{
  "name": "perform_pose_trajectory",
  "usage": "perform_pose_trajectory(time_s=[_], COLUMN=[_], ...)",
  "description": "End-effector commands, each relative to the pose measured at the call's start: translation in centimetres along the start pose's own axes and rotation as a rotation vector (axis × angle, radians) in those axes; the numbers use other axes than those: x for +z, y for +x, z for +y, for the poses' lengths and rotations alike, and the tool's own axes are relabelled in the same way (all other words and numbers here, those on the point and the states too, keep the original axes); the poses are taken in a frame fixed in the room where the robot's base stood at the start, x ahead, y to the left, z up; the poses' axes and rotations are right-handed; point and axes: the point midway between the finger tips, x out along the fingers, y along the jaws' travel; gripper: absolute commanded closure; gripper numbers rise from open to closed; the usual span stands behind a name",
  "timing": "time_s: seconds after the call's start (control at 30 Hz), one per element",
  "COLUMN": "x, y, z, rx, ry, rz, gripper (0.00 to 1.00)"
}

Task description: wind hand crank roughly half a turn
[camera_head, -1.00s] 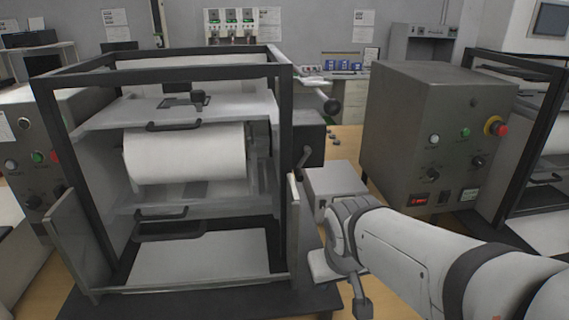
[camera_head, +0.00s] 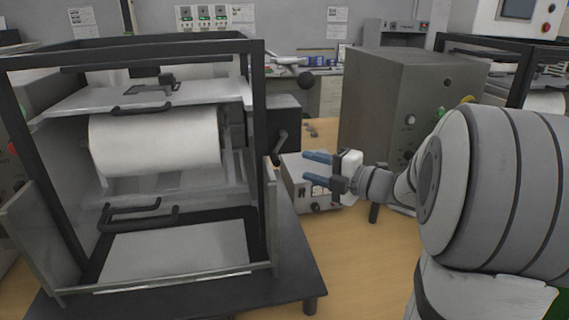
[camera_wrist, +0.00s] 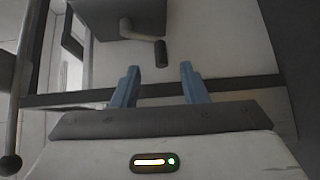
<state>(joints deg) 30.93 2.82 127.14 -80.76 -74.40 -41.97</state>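The hand crank (camera_head: 281,143) sticks out from the right side of a dark box (camera_head: 275,122) on the black-framed machine. In the wrist view the crank's dark grip (camera_wrist: 161,53) hangs from a bent metal arm, ahead of and roughly centred between my fingertips. My gripper (camera_head: 306,167) has its blue fingers spread apart with nothing between them. It is to the right of the crank and a little lower in the head view. The open fingers also show in the wrist view (camera_wrist: 159,70), apart from the crank.
The machine's black frame (camera_head: 258,130) holds a white roll (camera_head: 155,142). A small grey box (camera_head: 292,185) sits below my fingers, and a large grey control box (camera_head: 385,105) stands to the right.

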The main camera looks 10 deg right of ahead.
Motion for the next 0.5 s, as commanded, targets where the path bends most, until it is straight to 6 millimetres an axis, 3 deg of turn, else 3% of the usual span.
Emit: perform_pose_trajectory(time_s=[0.17,0.5], x=[-0.7,-1.2], y=[0.2,5.5], z=[-0.2,-0.1], rx=[0.012,0.013], ry=[-0.024,-0.025], rz=[0.065,0.067], gripper=[0.6,0.6])
